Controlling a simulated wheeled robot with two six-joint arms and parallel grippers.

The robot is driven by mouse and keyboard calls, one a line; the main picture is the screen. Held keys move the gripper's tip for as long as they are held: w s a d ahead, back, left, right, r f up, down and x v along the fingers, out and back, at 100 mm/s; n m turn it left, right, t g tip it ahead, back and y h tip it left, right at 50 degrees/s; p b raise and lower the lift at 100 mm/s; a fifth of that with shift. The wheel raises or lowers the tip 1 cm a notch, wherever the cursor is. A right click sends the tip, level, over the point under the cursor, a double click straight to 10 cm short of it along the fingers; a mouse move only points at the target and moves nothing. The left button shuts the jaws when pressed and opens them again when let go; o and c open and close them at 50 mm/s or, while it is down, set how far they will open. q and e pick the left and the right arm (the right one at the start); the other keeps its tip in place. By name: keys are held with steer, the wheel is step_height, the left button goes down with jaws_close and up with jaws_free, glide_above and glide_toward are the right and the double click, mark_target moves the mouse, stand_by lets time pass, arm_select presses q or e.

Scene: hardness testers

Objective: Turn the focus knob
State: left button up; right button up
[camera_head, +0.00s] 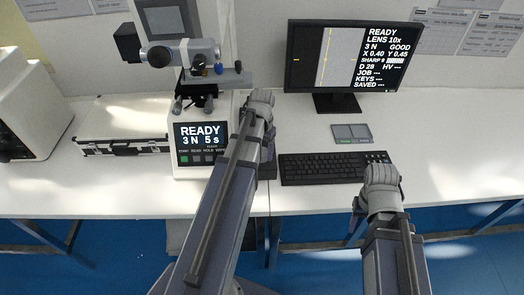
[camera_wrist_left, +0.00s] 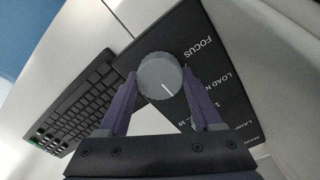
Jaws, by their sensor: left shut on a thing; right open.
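The focus knob (camera_wrist_left: 158,74) is a grey ribbed round knob with a white line, on a dark panel (camera_wrist_left: 210,65) lettered FOCUS and LOAD N. My left gripper (camera_wrist_left: 161,84) is shut on the knob, with one finger at each side of it. In the head view my left arm reaches to the tester's right side (camera_head: 258,104), and its wrist hides the knob and fingers there. The hardness tester (camera_head: 203,160) shows READY, 3 N 5 s. The monitor (camera_head: 347,55) reads READY, LENS 10x, GOOD, with a SHARP bar. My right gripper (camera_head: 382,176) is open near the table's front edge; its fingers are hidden.
A black keyboard (camera_head: 325,168) lies right of my left wrist, with a small grey pad (camera_head: 351,133) behind it. A silver case (camera_head: 122,128) stands left of the tester. The white table (camera_head: 455,150) is clear at the right.

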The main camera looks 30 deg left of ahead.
stand_by(0.5)
arm_select(q)
steer(key=o, duration=1.4)
steer(key=shift+c, duration=0.2)
steer(key=shift+r, duration=0.1)
step_height(320, 180, up, 8)
steer(key=p, duration=0.8)
steer(key=shift+f, duration=0.2)
